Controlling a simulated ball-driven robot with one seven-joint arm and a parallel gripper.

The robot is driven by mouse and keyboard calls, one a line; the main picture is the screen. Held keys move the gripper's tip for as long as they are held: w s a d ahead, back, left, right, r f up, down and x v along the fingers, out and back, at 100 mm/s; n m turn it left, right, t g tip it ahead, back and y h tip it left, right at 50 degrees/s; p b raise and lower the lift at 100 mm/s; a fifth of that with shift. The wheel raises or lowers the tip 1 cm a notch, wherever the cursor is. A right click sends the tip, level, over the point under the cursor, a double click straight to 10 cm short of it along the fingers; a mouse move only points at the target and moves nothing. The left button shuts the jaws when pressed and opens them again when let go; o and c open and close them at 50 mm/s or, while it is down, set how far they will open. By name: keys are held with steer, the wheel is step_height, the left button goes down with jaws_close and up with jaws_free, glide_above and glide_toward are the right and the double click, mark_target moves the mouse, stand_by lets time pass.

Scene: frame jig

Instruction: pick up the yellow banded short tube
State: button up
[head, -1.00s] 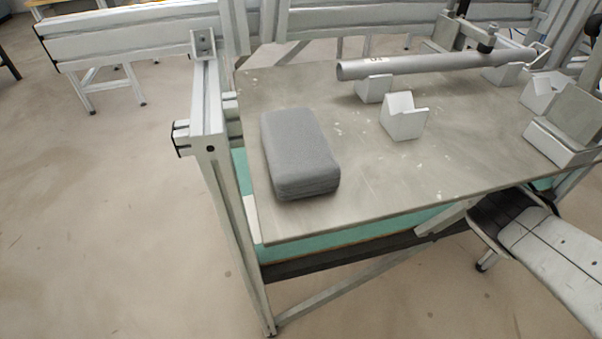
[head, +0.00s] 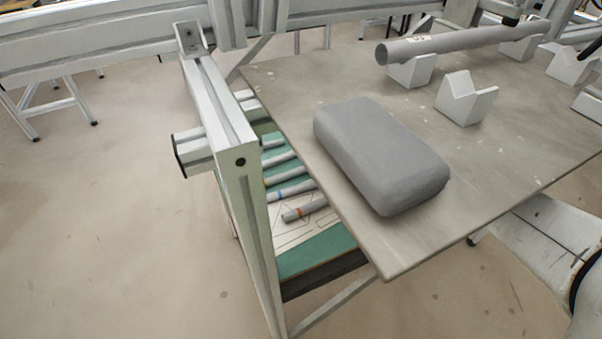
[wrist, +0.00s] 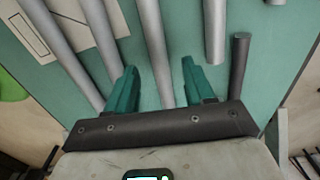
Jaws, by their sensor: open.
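No yellow band can be made out on any tube in either view. In the head view, several grey tubes (head: 283,169) lie on a green lower shelf (head: 318,248) under the table's left edge. One has a blue band (head: 279,196) and a nearer one has an orange band (head: 300,212); the tabletop hides their right ends. In the wrist view, my gripper (wrist: 162,85) is open, its two teal fingers apart over the green surface. A long grey tube (wrist: 154,40) shows between the fingers, not visibly gripped. A short dark tube (wrist: 238,66) lies right of the fingers.
A grey padded block (head: 380,155) sits on the tabletop (head: 290,88) above the shelf. White V-blocks (head: 465,103) and a large grey pipe (head: 460,42) are behind it. A metal frame post (head: 245,215) stands left of the shelf.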

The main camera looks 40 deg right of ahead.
steer(key=shift+f+b, duration=0.5)
steer(key=shift+f, duration=1.05)
jaws_close()
